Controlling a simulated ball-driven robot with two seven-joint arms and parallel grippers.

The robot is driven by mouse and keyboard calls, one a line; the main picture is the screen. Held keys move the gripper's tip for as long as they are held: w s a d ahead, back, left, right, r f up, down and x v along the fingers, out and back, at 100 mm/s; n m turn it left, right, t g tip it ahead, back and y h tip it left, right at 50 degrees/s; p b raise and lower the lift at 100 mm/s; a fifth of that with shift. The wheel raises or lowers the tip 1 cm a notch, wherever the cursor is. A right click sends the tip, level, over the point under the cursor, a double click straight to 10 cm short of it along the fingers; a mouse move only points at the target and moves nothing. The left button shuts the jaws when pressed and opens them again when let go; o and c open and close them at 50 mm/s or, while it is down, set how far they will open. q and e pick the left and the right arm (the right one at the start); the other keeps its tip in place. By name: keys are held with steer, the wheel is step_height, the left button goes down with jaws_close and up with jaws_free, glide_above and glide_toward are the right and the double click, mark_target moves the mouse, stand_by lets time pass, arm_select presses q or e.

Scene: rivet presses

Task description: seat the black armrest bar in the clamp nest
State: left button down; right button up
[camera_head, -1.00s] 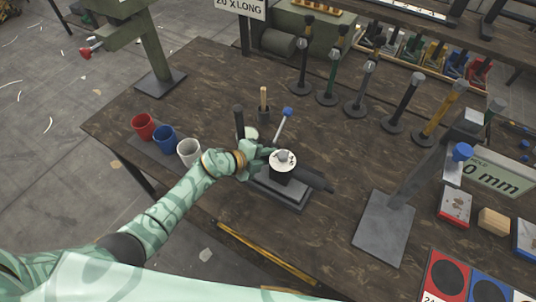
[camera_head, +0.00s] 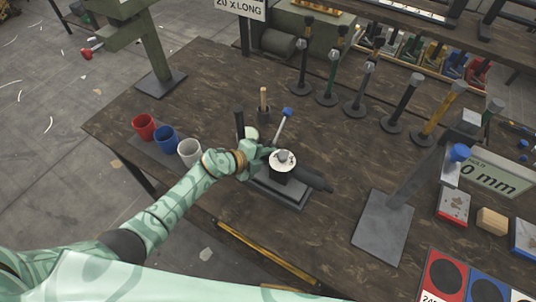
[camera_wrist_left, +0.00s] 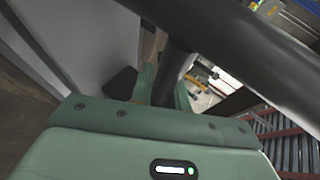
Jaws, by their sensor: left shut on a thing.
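The black armrest bar (camera_head: 313,179) lies over the clamp nest, its rounded end pointing right. The clamp nest's dark stepped base (camera_head: 291,201) stands on the bench, with a blue-tipped lever (camera_head: 285,121) behind it. My left gripper (camera_head: 262,158) is at the left side of the nest. In the left wrist view its green fingers (camera_wrist_left: 165,88) are shut on a black round stem (camera_wrist_left: 172,72), with the thick black bar (camera_wrist_left: 245,45) crossing above. A white disc (camera_head: 283,161) hides part of the bar and nest. I cannot tell whether the bar touches the nest. My right gripper is out of view.
Red, blue and white cups (camera_head: 165,138) stand left of my left arm. A dark upright post (camera_head: 240,122) stands close behind the gripper. A grey plate (camera_head: 383,228) with a slanted column is to the right. Several upright tools line the back. A yellow strip (camera_head: 262,250) lies in front.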

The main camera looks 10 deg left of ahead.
arm_select(q)
steer(key=shift+f+b, duration=0.85)
steer(key=shift+f, duration=0.2)
steer(key=c, duration=1.3)
jaws_free()
steer(key=p+v, duration=0.3)
steer(key=v, duration=0.2)
steer(key=shift+s+a+r, duration=0.15)
steer(key=shift+a+r, duration=0.05)
steer(key=shift+r, duration=0.15)
steer(key=p+v, duration=0.2)
steer(key=v, duration=0.8)
steer(key=shift+s+a+p, duration=0.15)
steer(key=shift+s+p, duration=0.1)
steer(key=shift+p, duration=0.15)
